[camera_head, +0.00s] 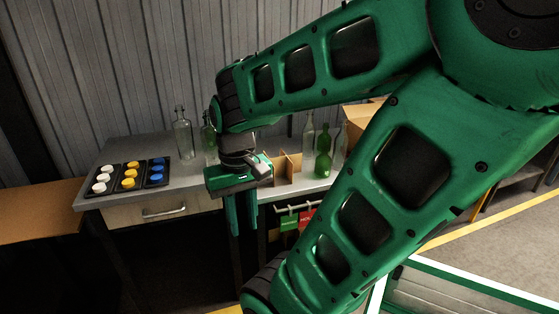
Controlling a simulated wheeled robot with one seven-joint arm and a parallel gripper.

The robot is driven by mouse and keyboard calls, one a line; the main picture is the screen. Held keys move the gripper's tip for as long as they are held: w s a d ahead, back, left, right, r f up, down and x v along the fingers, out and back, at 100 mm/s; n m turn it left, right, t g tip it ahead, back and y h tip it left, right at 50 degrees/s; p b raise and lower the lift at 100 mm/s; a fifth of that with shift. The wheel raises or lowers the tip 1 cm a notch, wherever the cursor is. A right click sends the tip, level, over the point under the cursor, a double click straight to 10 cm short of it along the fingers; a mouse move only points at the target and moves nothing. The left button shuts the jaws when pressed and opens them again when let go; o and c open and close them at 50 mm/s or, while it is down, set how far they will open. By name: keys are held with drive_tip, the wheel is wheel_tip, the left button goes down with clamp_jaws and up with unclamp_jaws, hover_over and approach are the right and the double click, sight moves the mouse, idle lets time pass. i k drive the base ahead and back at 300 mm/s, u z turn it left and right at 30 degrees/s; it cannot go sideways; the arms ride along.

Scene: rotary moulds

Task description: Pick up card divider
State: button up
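The card divider (291,168) is a set of tan crossed cardboard panels standing on the grey bench. It shows just to the right of my wrist, and its left part is hidden behind my arm. My gripper (242,228) points down at the front edge of the bench, left of and nearer than the divider. Its two green fingers are apart with nothing visible between them. It does not touch the divider.
Clear bottles (183,138) and a green bottle (323,158) stand near the divider. A black tray (115,192) holds white, yellow and blue caps at the left. A drawer (160,211) is below. Red and green tags (289,222) hang under the bench. A cardboard box (365,113) is behind my arm.

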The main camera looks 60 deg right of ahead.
sight(284, 165)
drive_tip(key=z, duration=0.7)
drive_tip(key=i, duration=1.1)
drive_tip(key=z, duration=0.75)
